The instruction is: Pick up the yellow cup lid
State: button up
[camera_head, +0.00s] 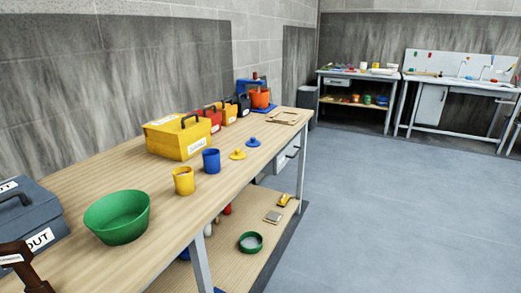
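The yellow cup lid (238,155) lies on the wooden workbench (85,180), a small disc with a knob on top. A blue lid (253,142) of the same shape lies just behind it to the right. The yellow cup (183,181) and the blue cup (211,161) stand upright to the left of the yellow lid, with nothing covering them. All of these are apart from one another. My gripper is not in view.
A green bowl (117,216) and a grey toolbox (32,222) stand on the near left. A yellow toolbox (178,138) and smaller boxes line the wall side. A lower shelf (235,272) holds small items. The grey floor (390,210) to the right is clear.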

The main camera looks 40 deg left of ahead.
aim_at(237, 155)
jog(key=u, duration=0.05)
jog(key=i, duration=1.15)
jog(key=u, duration=0.65)
jog(key=i, duration=1.05)
jog(key=u, duration=1.15)
jog(key=i, duration=0.75)
jog(key=u, duration=0.45)
